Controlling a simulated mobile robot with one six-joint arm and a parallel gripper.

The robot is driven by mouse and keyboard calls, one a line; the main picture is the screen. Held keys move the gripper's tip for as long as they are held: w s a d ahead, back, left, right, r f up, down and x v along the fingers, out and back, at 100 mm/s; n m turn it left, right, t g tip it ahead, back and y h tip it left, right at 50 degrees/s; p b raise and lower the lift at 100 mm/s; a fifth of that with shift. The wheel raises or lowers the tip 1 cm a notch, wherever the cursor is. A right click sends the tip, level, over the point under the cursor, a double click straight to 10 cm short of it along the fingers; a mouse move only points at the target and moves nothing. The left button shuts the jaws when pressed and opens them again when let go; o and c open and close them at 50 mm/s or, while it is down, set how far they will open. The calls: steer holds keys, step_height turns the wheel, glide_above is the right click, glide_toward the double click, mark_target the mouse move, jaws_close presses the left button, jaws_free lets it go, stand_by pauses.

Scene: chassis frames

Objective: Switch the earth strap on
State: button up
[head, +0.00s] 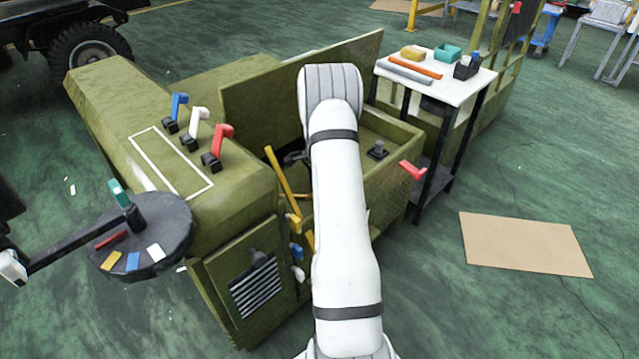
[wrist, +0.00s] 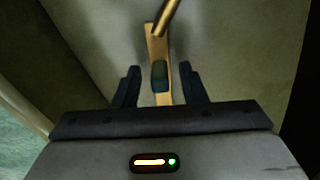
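My gripper (wrist: 160,70) is open in the wrist view, its two dark fingers apart on either side of a small dark blue-green knob (wrist: 159,76). The knob sits in front of a tan-yellow strip (wrist: 152,44) that meets a brass-coloured rod (wrist: 170,12) above. I cannot tell whether the fingers touch the knob. In the head view my arm hides my gripper. A yellow bar (head: 281,180) slants down beside my arm, with a yellow piece (head: 294,223), a blue piece (head: 296,252) and a white piece (head: 299,274) below. No label shows which part is the earth strap.
The olive vehicle hood (head: 110,90) carries a blue lever (head: 179,104), a white lever (head: 198,122) and a red lever (head: 221,140). A red handle (head: 412,171) sticks out at right. A white-topped table (head: 460,85) stands behind. Cardboard (head: 525,243) lies on open floor.

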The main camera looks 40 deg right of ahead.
step_height(320, 180, up, 8)
steer(key=shift+f+p, duration=0.1)
steer(key=shift+p, duration=0.8)
steer(key=s+a+r+n+p, duration=0.35)
steer(key=a+r, duration=0.25)
steer(key=r, duration=0.3)
steer(key=s+a+r+n+t+p, duration=0.1)
steer(key=s+a+r+n+p, duration=0.2)
steer(key=a+r, duration=0.55)
steer(key=s+a+r+n+p, duration=0.2)
steer(key=a+r+n+p, duration=0.15)
steer(key=r, duration=0.75)
steer(key=s+a+r+n+p, duration=0.4)
steer(key=s+a+r+p, duration=0.1)
steer(key=s, duration=0.4)
steer(key=s+a+r+n+t+p, duration=0.1)
steer(key=s+a+r+n+p, duration=0.4)
steer(key=s+a+r, duration=0.3)
steer(key=shift+s+a+t, duration=0.25)
steer(key=shift+s+t, duration=0.05)
steer(key=shift+s, duration=0.85)
